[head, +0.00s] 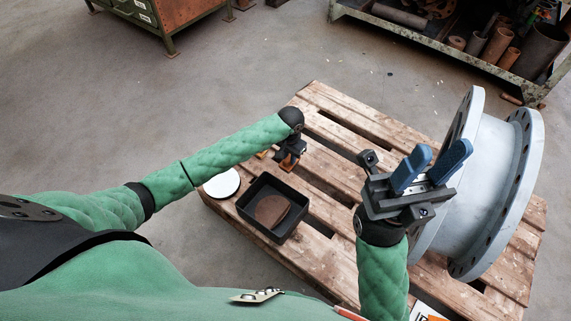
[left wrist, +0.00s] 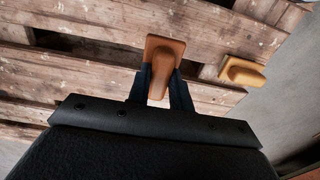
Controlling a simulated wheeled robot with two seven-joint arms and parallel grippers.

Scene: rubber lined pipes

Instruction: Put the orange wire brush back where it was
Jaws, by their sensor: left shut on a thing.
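The orange wire brush (left wrist: 163,62) is between the fingers of my left gripper (left wrist: 160,88), which is shut on it. In the head view the brush (head: 288,163) shows below my left gripper (head: 290,155), low over the far left part of the wooden pallet (head: 345,160). I cannot tell whether the brush touches the planks. My right gripper (head: 430,169) is raised in front of the grey flanged pipe, its two blue fingers apart with nothing between them.
A black tray (head: 246,208) holding a brown round piece (head: 271,210) and a white disc (head: 222,183) are nearer me. The large flanged pipe (head: 490,190) fills the pallet's right side.

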